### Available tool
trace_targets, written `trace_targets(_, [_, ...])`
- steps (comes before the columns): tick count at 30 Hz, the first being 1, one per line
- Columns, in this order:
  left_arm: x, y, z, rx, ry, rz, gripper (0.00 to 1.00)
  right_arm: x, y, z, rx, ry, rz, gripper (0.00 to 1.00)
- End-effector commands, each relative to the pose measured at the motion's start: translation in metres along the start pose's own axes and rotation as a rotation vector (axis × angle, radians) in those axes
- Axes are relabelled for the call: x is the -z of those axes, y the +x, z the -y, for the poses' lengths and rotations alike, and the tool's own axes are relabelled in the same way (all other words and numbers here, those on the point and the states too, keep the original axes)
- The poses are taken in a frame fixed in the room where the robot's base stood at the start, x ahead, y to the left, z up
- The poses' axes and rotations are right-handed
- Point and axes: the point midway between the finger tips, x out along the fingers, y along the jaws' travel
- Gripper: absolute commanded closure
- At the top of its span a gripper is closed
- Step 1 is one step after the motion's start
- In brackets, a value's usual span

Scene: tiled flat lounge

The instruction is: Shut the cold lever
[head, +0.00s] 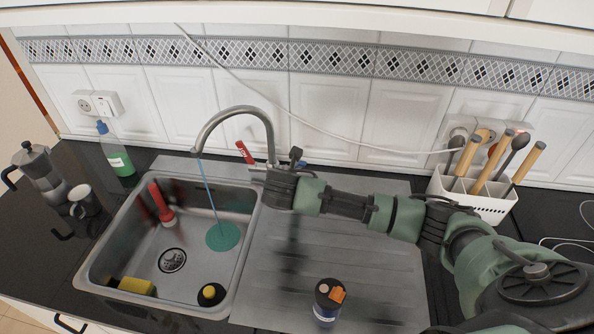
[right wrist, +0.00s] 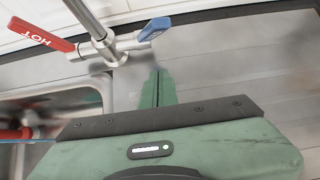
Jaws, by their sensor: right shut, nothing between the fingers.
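The cold lever is blue and sticks out to the right of the tap body in the right wrist view (right wrist: 155,27). In the head view only a bit of blue (head: 301,166) shows behind my gripper. The red hot lever (head: 245,152) is on the tap's left, marked HOT in the wrist view (right wrist: 40,36). The curved steel tap (head: 238,110) runs a thin blue stream (head: 209,190) into the sink. My right gripper (right wrist: 157,74) is shut and empty, its tips just below the cold lever in the picture; contact is unclear. My left gripper is out of view.
The sink (head: 140,235) holds a red-handled brush (head: 163,204), yellow sponge (head: 136,286) and dark round item (head: 211,294). A dark jar (head: 327,302) stands on the drainer. A utensil holder (head: 485,205) is right. A white cable (head: 290,113) hangs across the tiles.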

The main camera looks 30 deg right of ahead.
Motion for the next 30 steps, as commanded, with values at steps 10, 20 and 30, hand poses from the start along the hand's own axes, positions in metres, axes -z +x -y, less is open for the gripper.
trace_targets(10, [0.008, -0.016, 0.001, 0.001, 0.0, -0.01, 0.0, -0.036, 0.015, 0.0, 0.0, -0.001, 0.0, 1.0])
trace_targets(20, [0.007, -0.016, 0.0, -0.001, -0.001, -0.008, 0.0, -0.038, 0.016, 0.0, -0.001, -0.002, -0.001, 1.0])
trace_targets(30, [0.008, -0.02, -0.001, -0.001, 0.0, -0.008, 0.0, -0.052, 0.023, -0.009, -0.001, 0.002, -0.036, 1.0])
